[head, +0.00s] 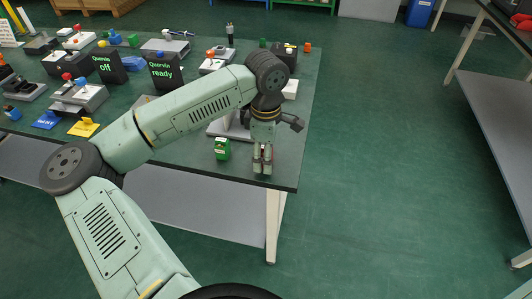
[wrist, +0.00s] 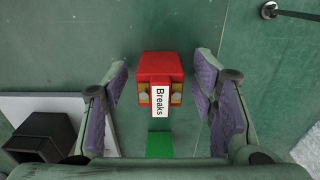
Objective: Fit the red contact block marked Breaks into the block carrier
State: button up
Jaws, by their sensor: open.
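The red contact block with a white label reading Breaks (wrist: 159,82) sits on the table, between my gripper's spread fingers in the wrist view. Gaps show between it and both fingers. My gripper (wrist: 160,100) is open and points down over it. In the head view my gripper (head: 262,168) is near the table's front right corner and mostly hides the red block. A white-grey base (wrist: 20,108) with a dark square part (wrist: 42,136) lies at left in the wrist view. I cannot tell whether it is the block carrier.
A green block (head: 222,149) stands left of my gripper. A flat green patch (wrist: 159,144) shows below the red block. Signs reading Quervin off (head: 106,65) and Quervin ready (head: 164,71) stand farther left among several devices. The table edge is close at right.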

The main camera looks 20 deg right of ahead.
jog(key=c, duration=1.2)
jog(key=shift+o, duration=0.2)
